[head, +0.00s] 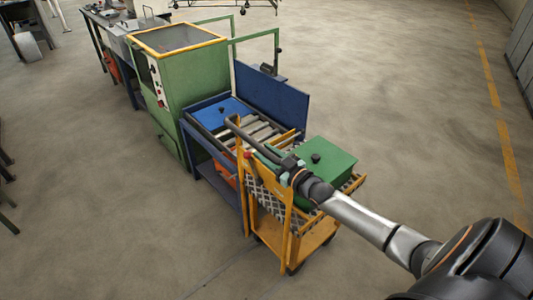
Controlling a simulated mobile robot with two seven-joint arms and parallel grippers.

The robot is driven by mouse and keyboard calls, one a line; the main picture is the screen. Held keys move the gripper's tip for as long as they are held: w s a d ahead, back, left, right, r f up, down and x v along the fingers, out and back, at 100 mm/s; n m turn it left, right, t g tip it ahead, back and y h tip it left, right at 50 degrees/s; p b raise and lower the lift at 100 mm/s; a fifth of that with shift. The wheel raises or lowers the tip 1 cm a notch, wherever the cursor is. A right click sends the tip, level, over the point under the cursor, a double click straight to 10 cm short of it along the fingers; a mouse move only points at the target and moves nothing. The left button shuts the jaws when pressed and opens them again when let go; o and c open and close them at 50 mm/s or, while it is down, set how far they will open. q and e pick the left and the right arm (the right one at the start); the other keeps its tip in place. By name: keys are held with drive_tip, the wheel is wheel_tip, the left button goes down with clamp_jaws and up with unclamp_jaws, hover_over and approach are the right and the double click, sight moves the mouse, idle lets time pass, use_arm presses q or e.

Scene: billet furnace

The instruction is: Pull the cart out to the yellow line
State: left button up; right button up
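The yellow-orange cart (290,243) stands against the end of a blue roller table, with a mesh side and a low shelf. A dark bar (245,134) runs along the cart's upper near side, seemingly its handle. My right gripper (284,166) is at the right end of this bar. Its fingers are small and dark here, so I cannot tell whether they are closed around the bar. The yellow line (495,100) runs along the floor at the right, well apart from the cart. My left gripper is not in view.
A green box with a black knob (325,163) sits on the cart's top. The blue roller table (190,135) and green machine (180,85) stand to the left. Grey cabinets (522,50) stand at far right. The floor between cart and line looks clear, apart from my arm overhead.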

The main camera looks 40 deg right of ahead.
drive_tip(key=shift+c, duration=0.2)
clamp_jaws()
idle(1.1)
